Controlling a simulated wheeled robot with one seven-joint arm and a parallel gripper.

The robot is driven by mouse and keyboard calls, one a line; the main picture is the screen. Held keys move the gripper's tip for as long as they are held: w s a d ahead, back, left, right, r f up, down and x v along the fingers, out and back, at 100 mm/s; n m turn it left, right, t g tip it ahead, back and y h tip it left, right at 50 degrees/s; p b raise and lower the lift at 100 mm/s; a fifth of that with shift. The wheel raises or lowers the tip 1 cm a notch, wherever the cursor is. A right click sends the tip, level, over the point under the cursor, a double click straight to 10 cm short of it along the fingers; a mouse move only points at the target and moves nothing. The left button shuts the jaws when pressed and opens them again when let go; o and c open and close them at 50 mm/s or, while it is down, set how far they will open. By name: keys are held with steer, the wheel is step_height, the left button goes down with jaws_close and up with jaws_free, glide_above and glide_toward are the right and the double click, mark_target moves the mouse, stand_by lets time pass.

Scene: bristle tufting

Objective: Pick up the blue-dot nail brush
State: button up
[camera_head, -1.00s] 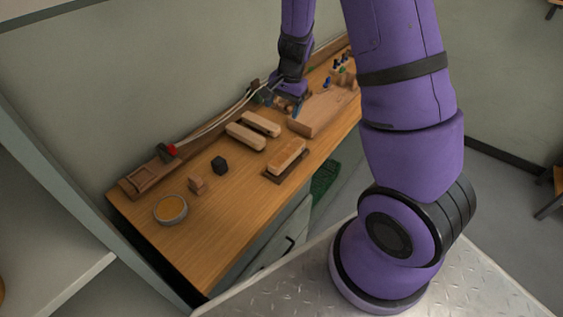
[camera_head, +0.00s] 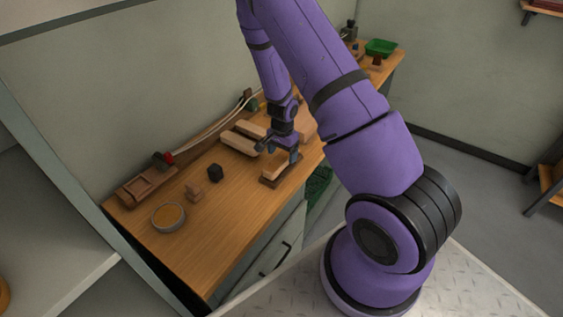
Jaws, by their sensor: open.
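My gripper (camera_head: 278,153) is open, pointing down over a pale wooden brush-like block (camera_head: 272,170) on a dark base (camera_head: 284,179) near the bench's front edge. The fingers partly hide this block, and I cannot tell whether they touch it. Two similar long wooden blocks lie side by side behind and to the left, a nearer one (camera_head: 238,143) and a farther one (camera_head: 252,129). I can make out no blue dot on any of them, so I cannot tell which is the blue-dot nail brush.
A wooden tray (camera_head: 148,182) lies along the wall. A green tray (camera_head: 381,47) is at the far end. The bench's near left is mostly clear.

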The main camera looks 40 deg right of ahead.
mark_target(282, 157)
steer(key=shift+w+f, duration=0.15)
steer(key=shift+f, duration=1.2)
steer(key=shift+w+f, duration=0.1)
steer(key=shift+f, duration=1.2)
steer(key=shift+c, duration=0.3)
steer(key=c, duration=1)
